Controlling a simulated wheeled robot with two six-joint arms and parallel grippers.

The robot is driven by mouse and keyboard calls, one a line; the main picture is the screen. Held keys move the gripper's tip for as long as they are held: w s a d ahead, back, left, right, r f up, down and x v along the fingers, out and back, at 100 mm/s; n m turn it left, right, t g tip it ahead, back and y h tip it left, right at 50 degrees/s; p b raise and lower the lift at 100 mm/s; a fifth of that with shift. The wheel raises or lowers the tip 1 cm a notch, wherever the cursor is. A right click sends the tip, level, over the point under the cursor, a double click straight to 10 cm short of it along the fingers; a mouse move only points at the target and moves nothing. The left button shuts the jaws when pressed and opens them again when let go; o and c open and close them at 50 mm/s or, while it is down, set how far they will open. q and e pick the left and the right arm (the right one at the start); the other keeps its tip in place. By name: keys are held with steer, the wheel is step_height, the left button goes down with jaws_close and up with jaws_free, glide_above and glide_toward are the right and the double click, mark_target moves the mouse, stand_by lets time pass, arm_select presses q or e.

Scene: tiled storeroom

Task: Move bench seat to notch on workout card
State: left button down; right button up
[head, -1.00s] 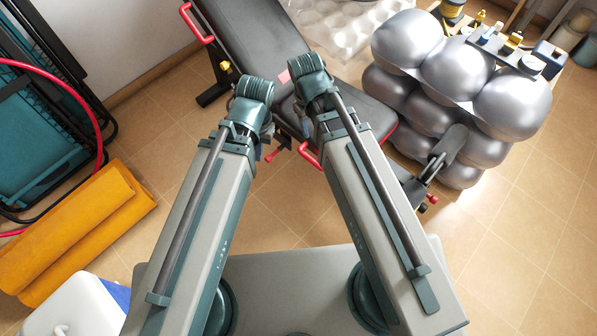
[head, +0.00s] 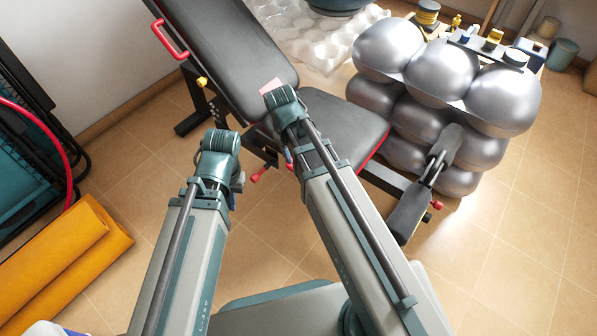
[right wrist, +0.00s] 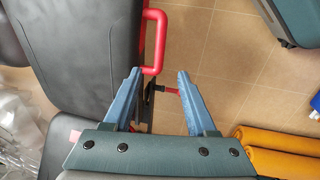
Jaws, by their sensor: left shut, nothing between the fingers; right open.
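The handle's end lies by the left-hand fingertip; contact is unclear. My left gripper (head: 234,198) is shut and empty over the floor, apart from the bench.
Stacked silver balls (head: 440,70) stand right of the bench. Bubble wrap (head: 320,45) lies behind it. A rolled orange mat (head: 70,255) and a dark folded frame with a red hoop (head: 65,150) are at left. Tiled floor is free at front right.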

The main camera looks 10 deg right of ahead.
steer(key=f+b, duration=0.4)
steer(key=w+d+f+b, duration=0.1)
steer(key=f+b, duration=0.3)
steer(key=d+f+b, duration=0.1)
steer(key=f+b, duration=0.3)
steer(key=f, duration=0.1)
steer(key=shift+w, duration=0.3)
jaws_close()
stand_by(1.0)
